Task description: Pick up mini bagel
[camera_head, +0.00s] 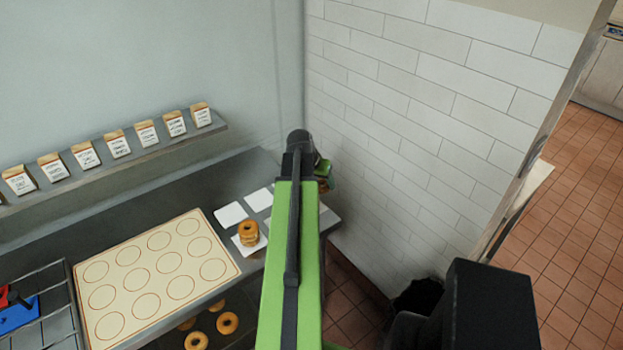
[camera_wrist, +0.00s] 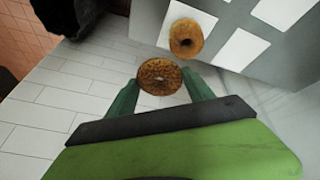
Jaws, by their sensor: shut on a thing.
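My gripper (camera_wrist: 160,85) is shut on a mini bagel (camera_wrist: 160,76), a brown seeded ring held between the two green fingertips in the wrist view. In the head view my gripper (camera_head: 326,178) is mostly hidden behind my green arm, and only a sliver of brown shows there. A small stack of golden bagels (camera_head: 248,232) sits on a white square on the counter, left of my arm. The stack also shows in the wrist view (camera_wrist: 187,37), above and apart from the held bagel.
A cream mat (camera_head: 150,272) printed with circles lies on the grey counter. White squares (camera_head: 231,214) lie near the stack. More bagels (camera_head: 228,322) are below the counter edge. Labelled boxes (camera_head: 117,143) line a wall shelf. A white tiled wall (camera_head: 400,110) stands close beyond my gripper.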

